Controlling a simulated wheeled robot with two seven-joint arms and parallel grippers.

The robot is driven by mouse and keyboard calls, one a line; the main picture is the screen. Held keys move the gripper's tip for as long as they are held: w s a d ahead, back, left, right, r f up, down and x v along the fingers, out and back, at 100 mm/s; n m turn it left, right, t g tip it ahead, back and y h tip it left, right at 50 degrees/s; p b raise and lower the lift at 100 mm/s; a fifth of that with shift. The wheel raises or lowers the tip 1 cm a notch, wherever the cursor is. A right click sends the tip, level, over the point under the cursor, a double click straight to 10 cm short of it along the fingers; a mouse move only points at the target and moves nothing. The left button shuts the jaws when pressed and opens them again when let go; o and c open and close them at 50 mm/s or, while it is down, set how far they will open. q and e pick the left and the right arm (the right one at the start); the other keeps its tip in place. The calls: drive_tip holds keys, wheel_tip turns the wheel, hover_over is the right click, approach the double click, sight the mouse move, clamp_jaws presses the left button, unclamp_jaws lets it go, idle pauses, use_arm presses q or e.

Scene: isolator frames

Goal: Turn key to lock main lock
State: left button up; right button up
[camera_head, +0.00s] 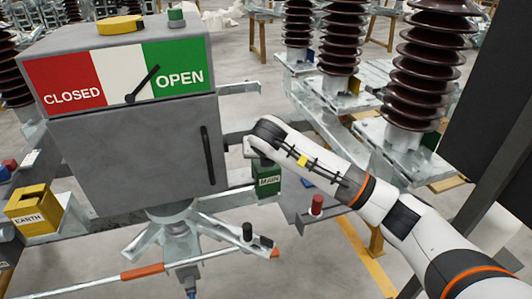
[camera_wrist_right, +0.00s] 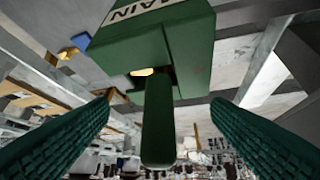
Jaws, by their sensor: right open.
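The green main lock (camera_head: 268,182), labelled MAIN, is mounted to the right of the grey isolator box (camera_head: 135,150). In the right wrist view the lock body (camera_wrist_right: 150,45) fills the top middle, with its label partly cut off. A green key (camera_wrist_right: 158,122) sticks out of the lock toward the camera. My right gripper (camera_wrist_right: 160,101) is open, one finger on each side of the key, with a visible gap on both sides. In the head view my right arm reaches in beside the lock, and its fingers cannot be made out. My left gripper is not in view.
The box's pointer (camera_head: 142,85) leans toward the green OPEN field. A yellow EARTH lock (camera_head: 33,208) sits at the left. A black handle (camera_head: 207,155) is on the box's right side. Metal rails and brown insulators (camera_head: 425,75) stand around the lock.

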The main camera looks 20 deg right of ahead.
drive_tip(key=b+v, duration=0.1)
drive_tip(key=v, duration=1.1)
drive_tip(key=shift+s+f, duration=0.1)
drive_tip(key=shift+f, duration=0.05)
idle(1.2)
